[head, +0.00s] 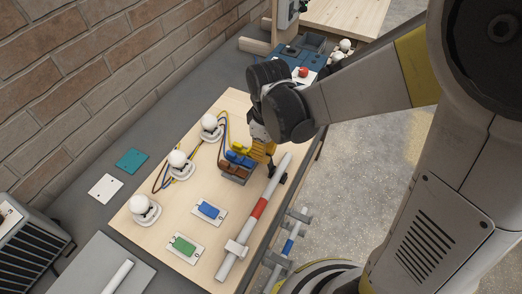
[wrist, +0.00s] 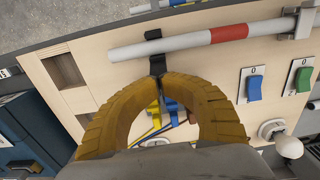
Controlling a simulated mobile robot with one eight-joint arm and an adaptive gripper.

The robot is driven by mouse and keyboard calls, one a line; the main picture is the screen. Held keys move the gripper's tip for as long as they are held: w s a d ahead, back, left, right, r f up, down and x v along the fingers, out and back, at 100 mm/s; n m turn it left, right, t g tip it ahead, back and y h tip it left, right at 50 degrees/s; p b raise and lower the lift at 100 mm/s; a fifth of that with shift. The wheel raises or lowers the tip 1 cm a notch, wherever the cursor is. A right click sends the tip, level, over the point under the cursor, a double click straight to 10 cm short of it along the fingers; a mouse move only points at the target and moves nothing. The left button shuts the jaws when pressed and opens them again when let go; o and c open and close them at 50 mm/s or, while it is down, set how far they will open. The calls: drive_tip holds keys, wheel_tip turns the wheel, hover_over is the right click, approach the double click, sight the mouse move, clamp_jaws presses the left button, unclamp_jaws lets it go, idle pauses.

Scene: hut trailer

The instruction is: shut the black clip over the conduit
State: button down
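The white conduit (head: 247,228) with a red band lies along the right side of the wooden board; it also crosses the top of the wrist view (wrist: 185,40). The black clip (head: 284,179) is at the conduit's far end. In the wrist view the black clip (wrist: 154,35) shows on the far side of the conduit, with a dark part on the near side. I cannot tell if it is latched. My gripper (wrist: 160,77) has yellow curved fingers with tips together, just short of the clip's near part. In the head view my gripper (head: 268,160) is partly hidden by my wrist.
Blue (head: 208,210) and green (head: 184,246) switches, lamp holders (head: 179,162) and coloured wires are on the board. Orange and blue connectors (head: 238,163) stand close left of my gripper. A brick wall (head: 80,75) bounds the left.

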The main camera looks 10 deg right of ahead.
drive_tip(key=shift+s+d+f, duration=0.1)
drive_tip(key=shift+s+d, duration=0.75)
drive_tip(key=shift+d, duration=0.25)
drive_tip(key=shift+s+d, duration=0.85)
drive_tip(key=shift+d, duration=0.2)
drive_tip(key=r+p, duration=0.4)
drive_tip(key=r, duration=0.1)
drive_tip(key=shift+w+a, duration=0.2)
drive_tip(key=shift+w+a, duration=0.1)
drive_tip(key=shift+a, duration=0.05)
drive_tip(key=shift+f, duration=0.1)
